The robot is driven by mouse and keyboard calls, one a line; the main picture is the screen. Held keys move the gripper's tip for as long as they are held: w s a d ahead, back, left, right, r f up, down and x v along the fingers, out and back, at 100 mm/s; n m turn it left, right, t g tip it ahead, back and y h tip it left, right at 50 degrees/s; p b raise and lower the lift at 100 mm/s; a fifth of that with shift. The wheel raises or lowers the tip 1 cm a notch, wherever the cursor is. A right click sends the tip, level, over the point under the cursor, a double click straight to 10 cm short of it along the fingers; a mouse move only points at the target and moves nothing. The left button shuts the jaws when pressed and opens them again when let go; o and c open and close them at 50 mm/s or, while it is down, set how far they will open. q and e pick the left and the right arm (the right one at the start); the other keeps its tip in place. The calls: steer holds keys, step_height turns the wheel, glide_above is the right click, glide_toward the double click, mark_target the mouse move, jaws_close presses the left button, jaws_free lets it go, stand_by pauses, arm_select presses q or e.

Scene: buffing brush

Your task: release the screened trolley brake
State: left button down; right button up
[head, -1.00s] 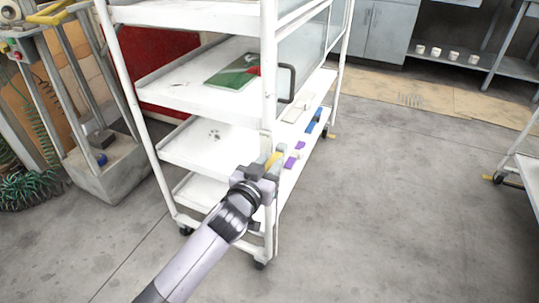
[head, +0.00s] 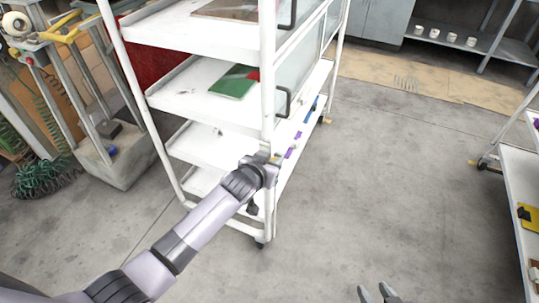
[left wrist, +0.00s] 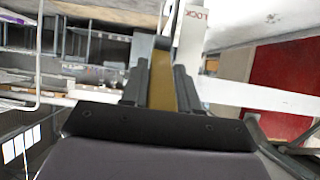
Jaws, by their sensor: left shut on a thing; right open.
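The white trolley (head: 268,92) stands upright on the floor left of centre in the head view. My left gripper (head: 270,165) is at its near corner post. It is shut on the yellow brake lever (left wrist: 162,82), which shows between its two fingers in the left wrist view. In the head view only a small bit of the lever shows past the gripper. A white plate with red LOCK lettering (left wrist: 197,18) is beside the lever in the left wrist view. My right gripper (head: 377,294) is open and empty at the bottom edge of the head view, away from the trolley.
A green book (head: 234,82) lies on a trolley shelf. Clear panels (head: 300,65) with dark handles cover the trolley's right side. Another white cart (head: 515,180) is at the right. The floor between is clear.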

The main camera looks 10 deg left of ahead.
arm_select(q)
steer(key=shift+w+r+g+p, duration=0.25)
steer(key=shift+g+p, duration=0.25)
steer(key=shift+p, duration=0.35)
steer(key=c, duration=0.9)
jaws_free()
steer(key=shift+s+r, duration=0.1)
steer(key=shift+s, duration=0.05)
steer(key=p+v, duration=0.1)
steer(key=v, duration=0.4)
steer(key=shift+d+p, duration=0.1)
steer(key=shift+p, duration=0.25)
steer(key=shift+v, duration=0.95)
